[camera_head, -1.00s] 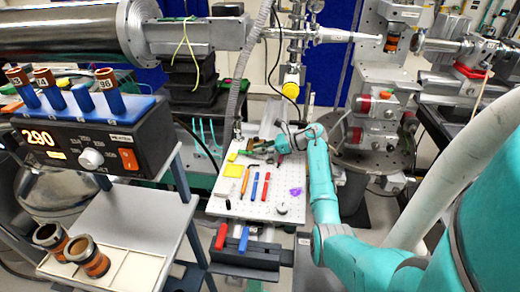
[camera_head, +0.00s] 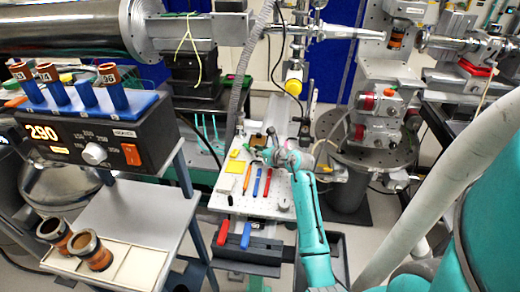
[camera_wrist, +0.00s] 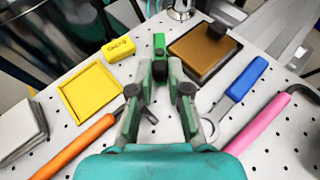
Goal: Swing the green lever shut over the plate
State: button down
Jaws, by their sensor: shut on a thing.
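The green lever (camera_wrist: 159,44) stands out just beyond my fingertips in the wrist view. My gripper (camera_wrist: 160,72) is shut on it, with the fingertips drawn together at its near end. The brown plate (camera_wrist: 204,50), with a dark block on its far corner, lies just right of the lever on the perforated board. The lever points away from me beside the plate, not across it. In the head view, my gripper (camera_head: 268,154) is over the far part of the board, close to the brown plate (camera_head: 257,140). The lever is too small to make out clearly there.
The white perforated board (camera_head: 240,203) also holds a yellow frame (camera_wrist: 92,92), a yellow box (camera_wrist: 118,48), and orange-, blue- (camera_wrist: 247,78) and pink-handled tools (camera_wrist: 258,124) near my fingers. A grey block (camera_wrist: 20,130) lies at left. A grey hose (camera_head: 240,85) hangs behind.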

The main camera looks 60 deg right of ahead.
jog(key=shift+w+a+m+g+h, duration=0.1)
jog(key=shift+a+m+g+h, duration=0.15)
jog(key=shift+m+h, duration=0.3)
jog(key=shift+w+a+m+g+h, duration=0.1)
jog(key=shift+a+m+g+h, duration=0.15)
jog(key=shift+m+h, duration=0.25)
jog(key=shift+h, duration=0.25)
jog(key=c, duration=1.1)
grip_release()
jog(key=v, duration=1.2)
